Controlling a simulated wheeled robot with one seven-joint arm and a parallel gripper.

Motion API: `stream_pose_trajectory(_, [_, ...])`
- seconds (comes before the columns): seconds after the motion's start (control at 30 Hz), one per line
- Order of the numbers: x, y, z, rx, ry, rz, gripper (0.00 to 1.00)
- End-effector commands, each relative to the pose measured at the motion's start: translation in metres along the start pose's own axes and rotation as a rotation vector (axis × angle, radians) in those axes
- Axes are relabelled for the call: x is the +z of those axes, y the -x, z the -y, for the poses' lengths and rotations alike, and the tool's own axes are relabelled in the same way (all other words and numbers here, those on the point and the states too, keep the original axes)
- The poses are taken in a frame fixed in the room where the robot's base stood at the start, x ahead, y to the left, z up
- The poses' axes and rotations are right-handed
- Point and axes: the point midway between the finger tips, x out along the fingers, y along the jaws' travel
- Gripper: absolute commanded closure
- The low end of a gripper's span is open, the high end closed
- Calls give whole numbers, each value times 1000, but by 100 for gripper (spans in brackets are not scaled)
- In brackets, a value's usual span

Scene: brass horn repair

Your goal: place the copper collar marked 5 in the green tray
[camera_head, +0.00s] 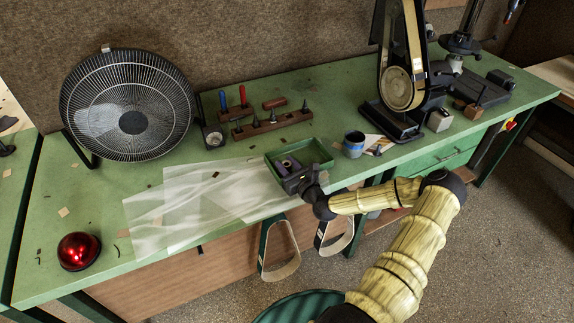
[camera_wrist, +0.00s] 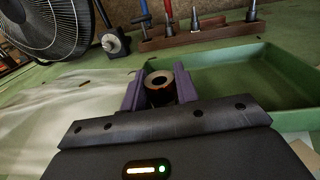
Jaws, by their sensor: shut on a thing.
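The green tray (camera_head: 318,150) lies near the bench's front edge in the head view. In the wrist view its open floor (camera_wrist: 245,85) spreads to the right of my fingers. My gripper (camera_head: 290,166) overlaps the tray's left part in the head view. Its purple fingers (camera_wrist: 160,88) are shut on a ring-shaped collar (camera_wrist: 158,79) with a pale top rim, a dark hole and a reddish-brown side. No number can be read on it. Its underside is hidden, and I cannot tell its height above the tray floor.
A wooden rack with tools (camera_head: 271,124) stands behind the tray. A dark cup with a blue band (camera_head: 353,145) is at its right, near a belt machine (camera_head: 402,75). Translucent sheets (camera_head: 200,205) lie to the left, with a fan (camera_head: 128,105) behind. A red dome (camera_head: 78,250) sits far left.

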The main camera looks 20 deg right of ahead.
Motion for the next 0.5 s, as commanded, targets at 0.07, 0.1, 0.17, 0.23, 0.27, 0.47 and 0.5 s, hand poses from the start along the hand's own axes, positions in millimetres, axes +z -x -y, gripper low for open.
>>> stream_pose_trajectory(0.07, [-3, 0, 1, -2, 0, 1, 96])
stream_pose_trajectory(0.1, [-3, 0, 1, -2, 0, 0, 66])
stream_pose_trajectory(0.17, [-2, 0, 1, -2, 0, 0, 54])
stream_pose_trajectory(0.23, [-2, 0, 1, -2, 0, -1, 48])
stream_pose_trajectory(0.27, [-2, 0, 1, -2, 0, -1, 48])
stream_pose_trajectory(0.47, [-2, 0, 0, 0, 0, -1, 48])
stream_pose_trajectory(0.5, [-1, 0, 0, 0, 0, -1, 48])
